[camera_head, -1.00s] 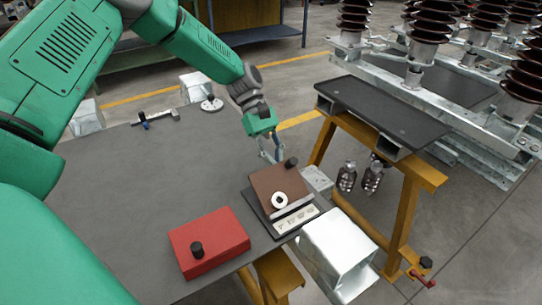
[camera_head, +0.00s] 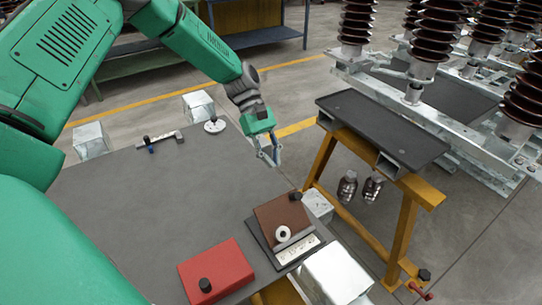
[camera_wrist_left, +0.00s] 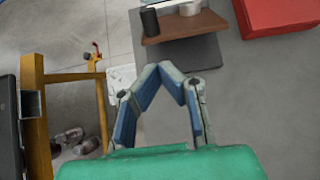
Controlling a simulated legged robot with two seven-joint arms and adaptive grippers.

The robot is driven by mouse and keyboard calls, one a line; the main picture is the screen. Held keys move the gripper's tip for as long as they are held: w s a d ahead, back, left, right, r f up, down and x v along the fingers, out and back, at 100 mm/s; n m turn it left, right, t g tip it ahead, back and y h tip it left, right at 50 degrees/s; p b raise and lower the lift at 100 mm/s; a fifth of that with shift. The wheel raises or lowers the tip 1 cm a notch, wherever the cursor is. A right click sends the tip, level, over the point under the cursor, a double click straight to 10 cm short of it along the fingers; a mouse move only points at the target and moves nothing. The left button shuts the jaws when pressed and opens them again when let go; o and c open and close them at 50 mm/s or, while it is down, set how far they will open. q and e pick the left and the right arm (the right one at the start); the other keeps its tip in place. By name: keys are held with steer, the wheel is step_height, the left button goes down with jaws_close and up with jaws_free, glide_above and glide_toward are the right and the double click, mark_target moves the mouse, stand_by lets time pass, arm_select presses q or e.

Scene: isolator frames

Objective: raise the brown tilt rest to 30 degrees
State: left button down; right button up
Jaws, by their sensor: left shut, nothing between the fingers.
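The brown tilt rest (camera_head: 277,216) sits near the right edge of the grey table. It has a black knob (camera_head: 295,196) at its far right corner, a white ring (camera_head: 283,233) on it and a pale scale strip (camera_head: 298,251) in front. Its plate looks tilted; I cannot read the angle. My left gripper (camera_head: 270,158) is shut and empty, beyond the rest and apart from it. In the left wrist view the gripper's fingertips (camera_wrist_left: 161,70) meet, with the rest's brown plate (camera_wrist_left: 185,28) and black knob (camera_wrist_left: 150,22) ahead of them. My right gripper is not in view.
A red block (camera_head: 217,272) with a black knob lies left of the rest. A metal box (camera_head: 338,268) stands at the front right. A yellow trestle (camera_head: 402,240) with a dark board (camera_head: 380,125) stands at the right. The table's middle (camera_head: 150,200) is clear.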

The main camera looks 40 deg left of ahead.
arm_select(q)
steer(key=r, duration=0.1)
step_height(320, 180, up, 8)
steer(key=m+t+y+p, duration=0.2)
steer(key=m+y+p, duration=0.4)
steer(key=m, duration=1.9)
glide_above(299, 196)
step_height(299, 196, up, 3)
steer(key=d+m+t+y+p, duration=0.1)
steer(key=d+m+y+p, duration=0.1)
steer(key=m, duration=0.8)
steer(key=shift+m+h, duration=0.3)
steer(key=shift+m, duration=0.2)
steer(key=f, duration=0.8)
steer(key=a+f, duration=0.1)
steer(key=f, duration=0.3)
steer(key=shift+a+f+p, duration=0.1)
steer(key=shift+f+p, duration=0.2)
steer(key=shift+f, duration=0.05)
steer(key=shift+a+f, duration=0.25)
steer(key=shift+a, duration=0.25)
